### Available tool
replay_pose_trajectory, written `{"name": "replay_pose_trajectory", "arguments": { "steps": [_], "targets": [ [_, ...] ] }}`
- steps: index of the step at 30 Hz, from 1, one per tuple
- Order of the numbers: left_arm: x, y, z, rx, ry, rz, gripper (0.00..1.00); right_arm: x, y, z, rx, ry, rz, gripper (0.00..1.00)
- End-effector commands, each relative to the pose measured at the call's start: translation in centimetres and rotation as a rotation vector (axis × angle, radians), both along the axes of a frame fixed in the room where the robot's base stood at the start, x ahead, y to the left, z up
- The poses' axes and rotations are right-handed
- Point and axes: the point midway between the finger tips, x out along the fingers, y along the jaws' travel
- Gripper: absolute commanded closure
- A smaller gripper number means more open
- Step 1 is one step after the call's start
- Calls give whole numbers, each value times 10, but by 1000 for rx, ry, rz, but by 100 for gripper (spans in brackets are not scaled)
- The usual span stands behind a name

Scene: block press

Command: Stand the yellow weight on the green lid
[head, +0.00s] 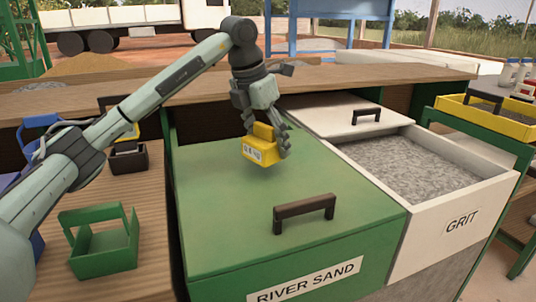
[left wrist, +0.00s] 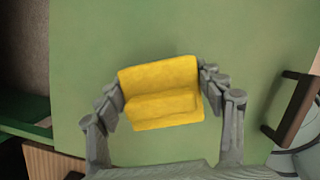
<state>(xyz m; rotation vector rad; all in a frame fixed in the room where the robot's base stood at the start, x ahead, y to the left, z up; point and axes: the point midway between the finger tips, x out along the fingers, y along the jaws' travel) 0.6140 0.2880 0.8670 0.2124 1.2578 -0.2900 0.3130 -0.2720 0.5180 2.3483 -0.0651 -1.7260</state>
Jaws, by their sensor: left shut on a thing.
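The yellow weight (head: 262,150) has a printed label on its front. My left gripper (head: 268,138) is shut on it, over the rear half of the green lid (head: 235,205). In the left wrist view the weight (left wrist: 160,92) sits between the two fingers of my gripper (left wrist: 162,98), with the green lid (left wrist: 180,30) behind it. I cannot tell whether its underside touches the lid or hangs just above it. The lid has a dark handle (head: 304,212) near its front and covers the bin labelled RIVER SAND. My right gripper is not in view.
The open GRIT bin (head: 450,225) with grey gravel stands to the right, its pale lid (head: 335,115) pushed back. A yellow tray (head: 490,122) is at far right.

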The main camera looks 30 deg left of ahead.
Motion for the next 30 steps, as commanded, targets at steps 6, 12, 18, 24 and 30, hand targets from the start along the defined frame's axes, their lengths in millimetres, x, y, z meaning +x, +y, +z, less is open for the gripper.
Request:
{"name": "replay_pose_trajectory", "arguments": {
  "steps": [6,12,18,24,30],
  "targets": [
    [-1,0,-30,1,0,0,87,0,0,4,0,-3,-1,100],
    [0,0,-33,0,-4,0,87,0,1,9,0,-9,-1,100],
    [-1,0,-35,0,-3,0,87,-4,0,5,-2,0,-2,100],
    [-1,0,-37,0,1,0,12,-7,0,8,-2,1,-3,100],
    [-1,0,-37,0,1,0,11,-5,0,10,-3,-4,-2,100]
  ]
}}
